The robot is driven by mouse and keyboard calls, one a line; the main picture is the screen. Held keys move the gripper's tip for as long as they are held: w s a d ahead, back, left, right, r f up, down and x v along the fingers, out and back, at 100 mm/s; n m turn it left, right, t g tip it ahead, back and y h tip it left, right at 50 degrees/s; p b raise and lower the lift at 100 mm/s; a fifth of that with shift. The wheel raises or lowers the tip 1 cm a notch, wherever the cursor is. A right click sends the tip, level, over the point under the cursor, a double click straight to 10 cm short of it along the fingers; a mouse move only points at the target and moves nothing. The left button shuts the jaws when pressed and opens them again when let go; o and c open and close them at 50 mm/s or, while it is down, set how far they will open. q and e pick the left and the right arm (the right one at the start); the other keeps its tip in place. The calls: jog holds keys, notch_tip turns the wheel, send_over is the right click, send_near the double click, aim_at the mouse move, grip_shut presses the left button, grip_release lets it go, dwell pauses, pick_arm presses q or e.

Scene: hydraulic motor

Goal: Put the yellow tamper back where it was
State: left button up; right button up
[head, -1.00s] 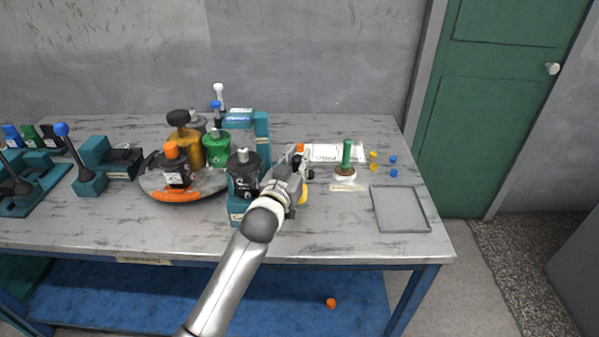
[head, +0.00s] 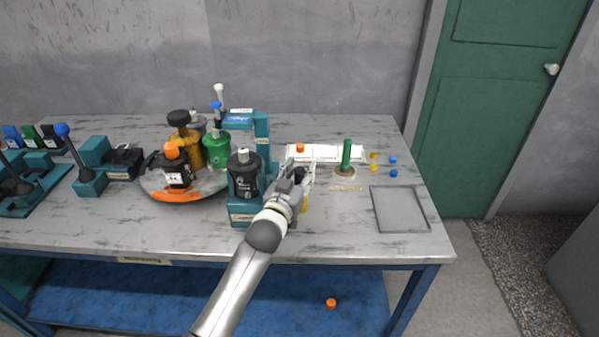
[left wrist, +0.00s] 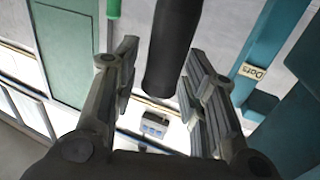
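In the head view a small yellow part (head: 304,204) shows beside my left gripper. It may be the yellow tamper, but my gripper and wrist hide most of it. My left gripper (head: 308,168) is above the table, right of the black-and-teal stand. In the left wrist view its two fingers (left wrist: 158,92) are apart. A dark rounded cylinder (left wrist: 172,45) shows between them, with gaps on both sides. I cannot tell whether it is the tamper's handle. My right gripper is not in view.
A green-handled tool (head: 346,155) stands to the right on a round base. Close left is the teal stand (head: 243,213) with a black canister. A round tray (head: 210,186) holds several bottles. A grey flat tray (head: 400,210) lies at the right, with bare table before it.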

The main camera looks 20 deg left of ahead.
pick_arm(q)
jog(key=shift+r, duration=0.15)
jog(key=s, duration=1.2)
jog(key=shift+a, duration=0.2)
